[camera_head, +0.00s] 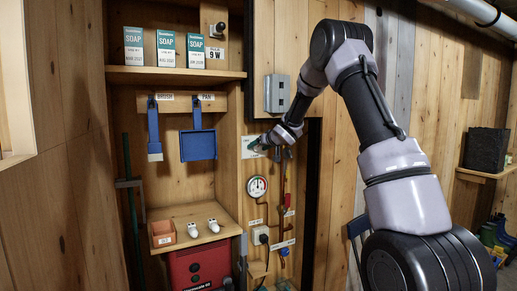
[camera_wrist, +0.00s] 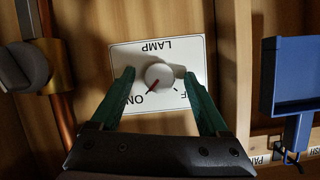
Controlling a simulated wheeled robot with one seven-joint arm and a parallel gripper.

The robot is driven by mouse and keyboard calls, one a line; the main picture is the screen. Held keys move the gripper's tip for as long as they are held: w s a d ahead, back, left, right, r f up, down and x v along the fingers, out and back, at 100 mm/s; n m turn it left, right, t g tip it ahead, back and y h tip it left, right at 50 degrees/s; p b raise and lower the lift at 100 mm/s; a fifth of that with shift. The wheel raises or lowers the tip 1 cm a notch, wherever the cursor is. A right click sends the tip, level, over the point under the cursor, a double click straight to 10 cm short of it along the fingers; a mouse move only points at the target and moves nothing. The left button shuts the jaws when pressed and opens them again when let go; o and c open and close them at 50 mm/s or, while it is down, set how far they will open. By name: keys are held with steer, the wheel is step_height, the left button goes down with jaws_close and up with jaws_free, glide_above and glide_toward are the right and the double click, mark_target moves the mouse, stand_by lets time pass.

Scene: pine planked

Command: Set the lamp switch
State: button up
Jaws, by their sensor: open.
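The lamp switch is a round pale knob (camera_wrist: 159,74) on a white plate (camera_wrist: 188,48), upside down in the wrist view. The plate reads LAMP, ON and a partly covered OFF. The knob's red mark points to the picture's lower left, toward ON. My gripper (camera_wrist: 159,80) is open, with one green finger on each side of the knob and visible gaps between. Whether the fingertips reach the knob's depth is unclear. In the head view my gripper (camera_head: 257,145) is at the white plate (camera_head: 246,153), hiding the knob.
A grey box (camera_head: 277,93) is just above my wrist. A gauge (camera_head: 257,187) with pipes is below the plate. A blue dustpan (camera_head: 198,143) and a brush (camera_head: 154,134) hang to the left. A shelf (camera_head: 175,74) holds soap boxes (camera_head: 165,48).

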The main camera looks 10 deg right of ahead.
steer(key=shift+w, duration=0.15)
jaws_close()
